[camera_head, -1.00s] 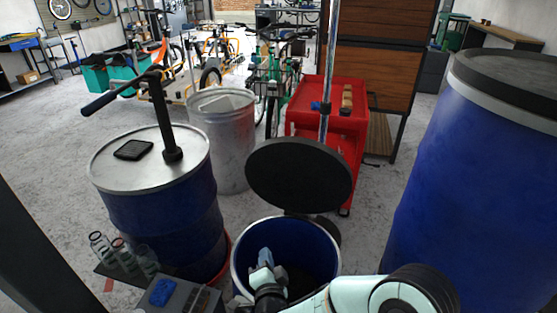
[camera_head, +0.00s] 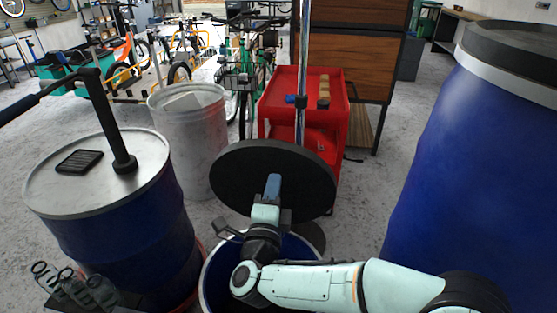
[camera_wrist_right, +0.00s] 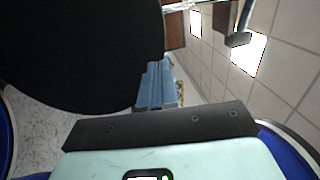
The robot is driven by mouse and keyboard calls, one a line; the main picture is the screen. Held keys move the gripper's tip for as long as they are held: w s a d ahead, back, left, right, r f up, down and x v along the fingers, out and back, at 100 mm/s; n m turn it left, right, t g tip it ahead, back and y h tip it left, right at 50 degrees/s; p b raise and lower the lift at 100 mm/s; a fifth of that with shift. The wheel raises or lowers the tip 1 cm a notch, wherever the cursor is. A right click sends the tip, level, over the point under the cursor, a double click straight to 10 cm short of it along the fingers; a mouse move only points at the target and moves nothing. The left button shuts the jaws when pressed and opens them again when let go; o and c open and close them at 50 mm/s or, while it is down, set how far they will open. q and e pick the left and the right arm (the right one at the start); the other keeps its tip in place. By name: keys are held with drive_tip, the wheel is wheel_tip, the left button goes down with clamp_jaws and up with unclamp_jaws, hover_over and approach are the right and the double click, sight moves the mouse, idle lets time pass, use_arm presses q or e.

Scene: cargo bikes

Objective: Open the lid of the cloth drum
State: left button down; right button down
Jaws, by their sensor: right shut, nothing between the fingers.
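The cloth drum (camera_head: 208,280) is a blue drum low in the middle of the head view. Its round black lid (camera_head: 312,180) stands tilted up at the back of the drum's mouth, so the drum is open. My right gripper (camera_head: 272,184) is over the mouth, in front of the lid's near face, with its blue fingers shut and empty. In the right wrist view the lid (camera_wrist_right: 70,50) fills the upper left beside the shut fingers (camera_wrist_right: 155,85). Whether they touch the lid I cannot tell. My arm hides much of the mouth. My left gripper is not in view.
A grey metal bin (camera_head: 190,135), a red cart (camera_head: 340,105) and a metal pole (camera_head: 302,60) stand behind. A large blue drum (camera_head: 470,170) blocks the right.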

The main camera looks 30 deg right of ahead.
sight(281, 147)
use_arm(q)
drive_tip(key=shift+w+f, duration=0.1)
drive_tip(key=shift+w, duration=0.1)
use_arm(e)
drive_tip(key=x, duration=0.8)
drive_tip(key=shift+f, duration=0.1)
